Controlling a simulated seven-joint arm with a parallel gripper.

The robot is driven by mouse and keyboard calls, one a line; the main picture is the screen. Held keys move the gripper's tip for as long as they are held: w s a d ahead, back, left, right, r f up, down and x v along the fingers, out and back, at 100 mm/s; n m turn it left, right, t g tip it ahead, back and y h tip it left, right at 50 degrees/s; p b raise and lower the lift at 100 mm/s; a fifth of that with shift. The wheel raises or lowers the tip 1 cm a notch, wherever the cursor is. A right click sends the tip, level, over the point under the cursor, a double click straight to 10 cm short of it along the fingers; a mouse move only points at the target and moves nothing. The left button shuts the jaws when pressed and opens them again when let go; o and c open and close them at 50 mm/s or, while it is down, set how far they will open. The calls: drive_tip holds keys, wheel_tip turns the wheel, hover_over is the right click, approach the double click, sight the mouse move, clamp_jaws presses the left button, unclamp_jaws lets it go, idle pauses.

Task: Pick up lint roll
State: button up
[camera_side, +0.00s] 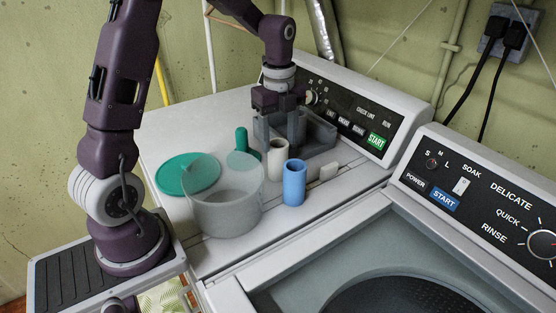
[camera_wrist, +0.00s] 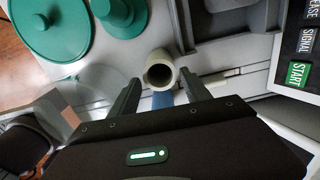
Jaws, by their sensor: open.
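A cream hollow roll (camera_side: 278,160), which looks like the lint roll, stands upright on the white machine top in the side view. In the wrist view its open end (camera_wrist: 160,72) faces the camera, between the fingertips. My gripper (camera_side: 281,140) points down and is open, its fingers at the roll's upper end, one on either side. I cannot tell whether they touch it. A blue cylinder (camera_side: 294,183) stands close in front of the roll; a sliver of it (camera_wrist: 163,99) shows between the fingers in the wrist view.
A translucent tub (camera_side: 222,205) stands front left of the roll. A grey tray (camera_side: 322,137) lies behind the gripper. A small white block (camera_side: 329,171) lies right of the blue cylinder.

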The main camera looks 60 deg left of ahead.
sight(278, 154)
drive_tip(key=f, duration=0.5)
drive_tip(key=shift+a+f, duration=0.25)
drive_tip(key=shift+f, duration=0.1)
drive_tip(key=c, duration=1.1)
wheel_tip(278, 154, up, 12)
drive_tip(key=shift+r, duration=0.1)
drive_tip(key=s+a+r, duration=0.1)
drive_tip(key=a, duration=0.2)
drive_tip(key=s+a+r, duration=0.1)
drive_tip(key=s+a, duration=0.1)
drive_tip(key=a, duration=0.2)
drive_tip(key=s+a+r, duration=0.1)
drive_tip(key=a, duration=0.2)
drive_tip(key=shift+s+a, duration=0.15)
drive_tip(key=shift+a, duration=0.15)
